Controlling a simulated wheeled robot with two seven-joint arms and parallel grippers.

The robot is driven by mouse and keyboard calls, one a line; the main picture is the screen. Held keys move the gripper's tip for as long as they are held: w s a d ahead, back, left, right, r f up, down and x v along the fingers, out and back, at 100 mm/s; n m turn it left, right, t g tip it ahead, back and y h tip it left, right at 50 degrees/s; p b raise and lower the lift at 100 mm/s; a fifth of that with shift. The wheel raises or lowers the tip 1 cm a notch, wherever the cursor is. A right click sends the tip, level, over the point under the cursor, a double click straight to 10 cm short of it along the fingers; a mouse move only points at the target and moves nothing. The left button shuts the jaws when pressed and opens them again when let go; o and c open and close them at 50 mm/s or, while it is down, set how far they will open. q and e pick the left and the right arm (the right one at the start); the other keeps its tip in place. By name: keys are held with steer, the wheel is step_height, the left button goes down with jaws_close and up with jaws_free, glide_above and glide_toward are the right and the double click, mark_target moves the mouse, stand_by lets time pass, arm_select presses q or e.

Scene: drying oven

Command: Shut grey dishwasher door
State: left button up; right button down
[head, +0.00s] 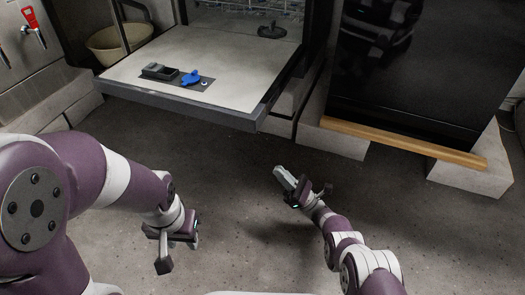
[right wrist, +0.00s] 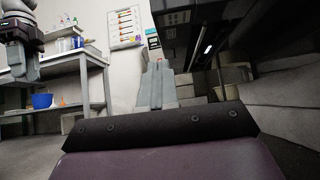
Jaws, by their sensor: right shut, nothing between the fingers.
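The grey dishwasher door (head: 235,88) is folded down open, its light inner face up, in the upper middle of the head view. A dispenser panel with a blue cap (head: 191,78) lies on it. My right gripper (head: 280,172) is shut and empty, below and in front of the door's right front corner, apart from it. In the right wrist view its fingers (right wrist: 157,85) are together, with a dark structure above and to their right. My left gripper (head: 178,258) is open and empty, over the floor in front of the door and apart from it.
A dark appliance panel (head: 415,70) with a wooden strip (head: 400,142) stands right of the dishwasher on grey blocks. A beige basin (head: 118,40) is at the back left. A rack (head: 255,8) shows inside the dishwasher. The floor (head: 235,210) in front is clear.

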steer(key=w+a+r, duration=0.2)
steer(key=a+r, duration=0.4)
steer(key=r, duration=0.4)
steer(key=shift+w+r, duration=0.3)
steer(key=shift+r, duration=0.05)
steer(key=shift+r, duration=0.1)
